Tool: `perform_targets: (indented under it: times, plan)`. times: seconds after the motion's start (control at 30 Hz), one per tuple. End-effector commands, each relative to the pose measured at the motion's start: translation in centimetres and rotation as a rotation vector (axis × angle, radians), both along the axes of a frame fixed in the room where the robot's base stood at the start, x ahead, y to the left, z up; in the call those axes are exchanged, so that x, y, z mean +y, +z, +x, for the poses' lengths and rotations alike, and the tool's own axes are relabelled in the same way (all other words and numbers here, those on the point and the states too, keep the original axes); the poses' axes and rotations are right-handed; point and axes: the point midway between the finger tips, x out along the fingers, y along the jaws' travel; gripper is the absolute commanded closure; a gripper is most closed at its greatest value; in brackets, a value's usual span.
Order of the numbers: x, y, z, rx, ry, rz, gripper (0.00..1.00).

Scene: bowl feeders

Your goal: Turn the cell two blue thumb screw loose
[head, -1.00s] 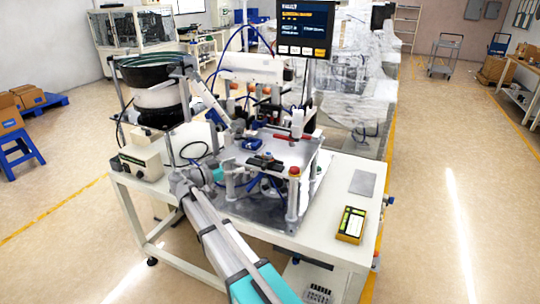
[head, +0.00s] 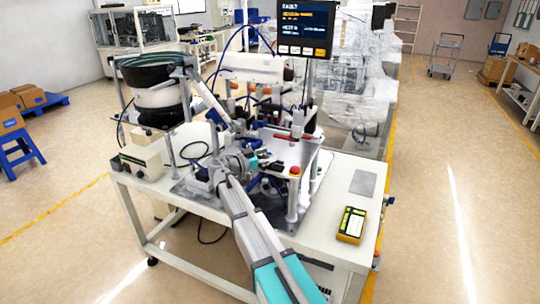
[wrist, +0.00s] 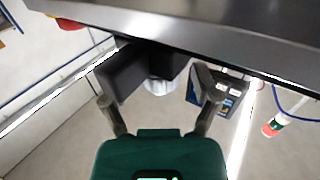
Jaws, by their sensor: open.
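My gripper (wrist: 160,98) is open in the wrist view, its two dark fingers spread with nothing held between them. In the head view my gripper (head: 246,161) is over the left middle of the machine cell, among its posts and plates, and its fingertips are hard to make out. I cannot pick out the blue thumb screw with certainty in either view; small blue parts near the gripper in the head view are too small or covered by my arm.
A grey plate edge (wrist: 190,32) crosses the top of the wrist view close by. The cell has a bowl feeder (head: 150,95) at left, a monitor (head: 304,30) above and a red button (head: 295,170). A yellow handheld device (head: 351,224) lies at the right of the white table.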

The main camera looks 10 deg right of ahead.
Motion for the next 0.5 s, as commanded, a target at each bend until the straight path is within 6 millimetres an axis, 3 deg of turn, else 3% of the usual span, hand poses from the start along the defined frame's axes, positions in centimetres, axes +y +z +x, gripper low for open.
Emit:
perform_targets:
  times: [0.37, 0.4, 0.5]
  plan:
    - [-0.43, 0.00, 0.14, 0.000, 0.000, 0.000, 0.21]
    - [-0.43, 0.00, 0.14, 0.000, -0.001, 0.000, 0.23]
    - [-0.43, 0.00, 0.14, 0.000, -0.001, 0.000, 0.41]
